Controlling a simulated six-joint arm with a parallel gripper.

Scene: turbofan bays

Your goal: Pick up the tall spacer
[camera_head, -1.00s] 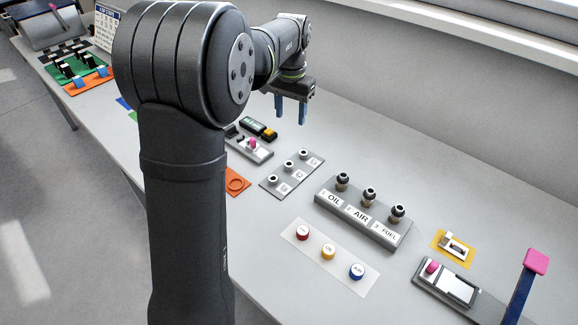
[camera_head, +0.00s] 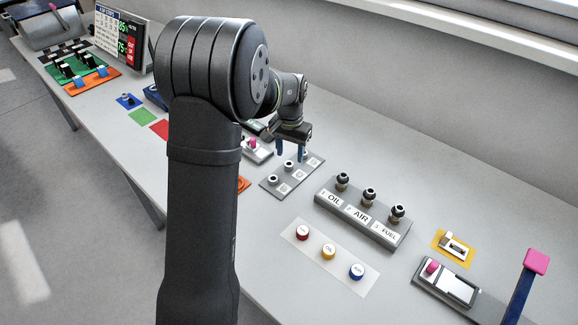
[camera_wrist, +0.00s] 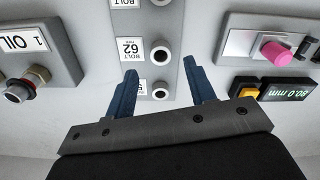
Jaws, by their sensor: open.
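A grey plate (camera_head: 270,185) holds short upright cylinders with dark open tops, beside white labels. In the wrist view, one cylinder (camera_wrist: 160,57) stands by a label reading "62 BOLT", just beyond my fingertips. Another cylinder (camera_wrist: 159,93) shows between my blue fingers. I cannot tell for sure which piece is the tall spacer. My gripper (camera_head: 292,154) is open and empty, above the far end of the plate; it also shows in the wrist view (camera_wrist: 161,73). A finger partly hides the farthest cylinder in the head view.
The OIL/AIR/FUEL block (camera_head: 360,215) with three fittings stands right of the plate. Three coloured caps lie on a pale mat (camera_head: 312,268). Bare table lies behind.

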